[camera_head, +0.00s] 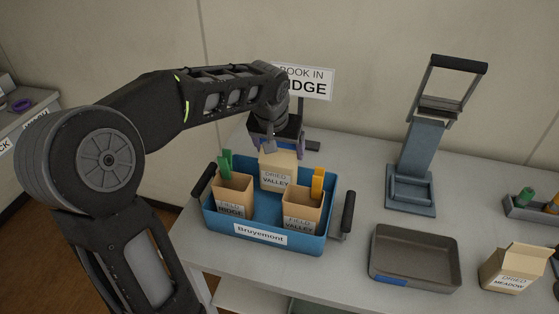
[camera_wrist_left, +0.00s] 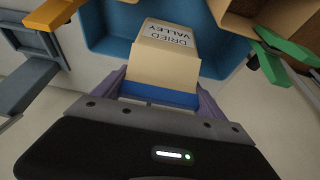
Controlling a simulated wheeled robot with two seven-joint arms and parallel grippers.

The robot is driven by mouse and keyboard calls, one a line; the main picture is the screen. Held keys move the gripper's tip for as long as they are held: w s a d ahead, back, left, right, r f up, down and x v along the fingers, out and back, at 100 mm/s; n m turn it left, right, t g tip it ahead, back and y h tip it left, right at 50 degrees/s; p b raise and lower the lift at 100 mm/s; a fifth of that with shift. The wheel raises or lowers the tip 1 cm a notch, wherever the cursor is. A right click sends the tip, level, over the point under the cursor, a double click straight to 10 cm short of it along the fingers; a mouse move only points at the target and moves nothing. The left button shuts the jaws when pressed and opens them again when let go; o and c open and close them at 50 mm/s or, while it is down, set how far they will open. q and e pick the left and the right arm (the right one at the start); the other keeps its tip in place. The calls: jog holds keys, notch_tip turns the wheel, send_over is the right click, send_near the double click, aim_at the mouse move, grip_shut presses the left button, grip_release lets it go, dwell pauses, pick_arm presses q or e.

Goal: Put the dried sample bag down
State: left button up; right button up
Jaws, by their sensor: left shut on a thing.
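The dried sample bag is a tan paper bag (camera_head: 278,168) labelled "DRIED VALLEY", at the back of the blue crate (camera_head: 212,222) labelled "Bruyemont". My left gripper (camera_head: 283,146) comes down from above and is shut on the bag's top. In the left wrist view the bag (camera_wrist_left: 165,62) stands between the purple fingers (camera_wrist_left: 160,92), with the blue crate behind it. The bag's base is hidden, so I cannot tell whether it touches the crate floor. My right gripper is not in view.
A "FIELD RIDGE" bag (camera_head: 233,196) with a green clip and a "FIELD VALLEY" bag (camera_head: 302,210) with an orange clip stand in the crate's front. A grey tray (camera_head: 414,281), a "MEADOW" bag (camera_head: 514,267) and a lever press (camera_head: 420,155) are to the right.

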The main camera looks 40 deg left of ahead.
aim_at(280, 160)
pick_arm(q)
jog(key=shift+f, duration=1.8)
jog(key=shift+f, duration=0.2)
jog(key=o, duration=2)
